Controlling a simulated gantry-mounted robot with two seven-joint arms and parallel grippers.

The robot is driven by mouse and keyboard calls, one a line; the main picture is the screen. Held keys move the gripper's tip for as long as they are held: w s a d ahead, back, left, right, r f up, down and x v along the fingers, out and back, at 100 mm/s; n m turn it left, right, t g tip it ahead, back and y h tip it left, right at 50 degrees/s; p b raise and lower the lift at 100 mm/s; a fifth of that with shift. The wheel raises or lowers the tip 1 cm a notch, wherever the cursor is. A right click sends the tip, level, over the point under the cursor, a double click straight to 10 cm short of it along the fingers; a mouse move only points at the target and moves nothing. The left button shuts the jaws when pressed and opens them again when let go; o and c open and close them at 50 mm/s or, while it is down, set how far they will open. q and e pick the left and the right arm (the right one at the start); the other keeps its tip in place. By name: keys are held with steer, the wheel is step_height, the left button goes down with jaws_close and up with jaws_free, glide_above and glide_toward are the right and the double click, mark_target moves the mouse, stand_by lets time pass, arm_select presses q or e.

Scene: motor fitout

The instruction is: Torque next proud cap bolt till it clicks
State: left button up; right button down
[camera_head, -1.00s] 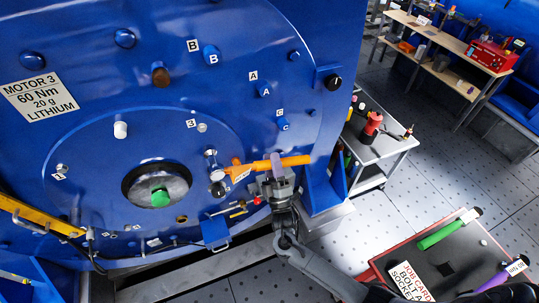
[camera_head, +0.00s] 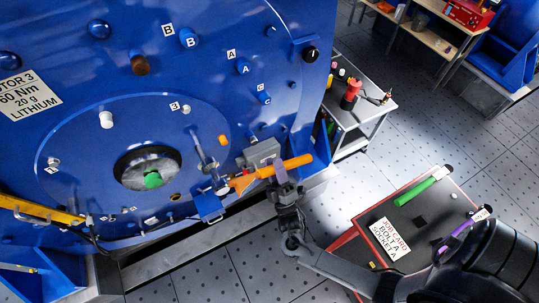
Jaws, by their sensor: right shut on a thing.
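My right gripper (camera_head: 281,178) is shut on the orange torque wrench (camera_head: 298,162), around its handle. The wrench lies roughly level in the picture in front of the motor's lower right side, its head end pointing left. A silver socket-like piece (camera_head: 206,150) stands out from the round bearing cap (camera_head: 85,125), up and left of the wrench head. I cannot tell whether the wrench touches it. A silver bolt (camera_head: 187,107) sits beside the label 3 (camera_head: 174,106). Another bolt (camera_head: 53,161) sits at the cap's left. My left gripper is not in view.
The blue motor housing (camera_head: 210,80) fills the left. A grey trolley (camera_head: 365,115) with a red tool stands right of it. A red-edged tray (camera_head: 395,205) with a job card (camera_head: 391,243), green tool (camera_head: 420,190) and purple tool (camera_head: 462,232) is at lower right. Floor lies between.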

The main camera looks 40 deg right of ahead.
steer(key=s+a+p, duration=0.2)
steer(key=s, duration=0.8)
steer(key=shift+a, duration=0.25)
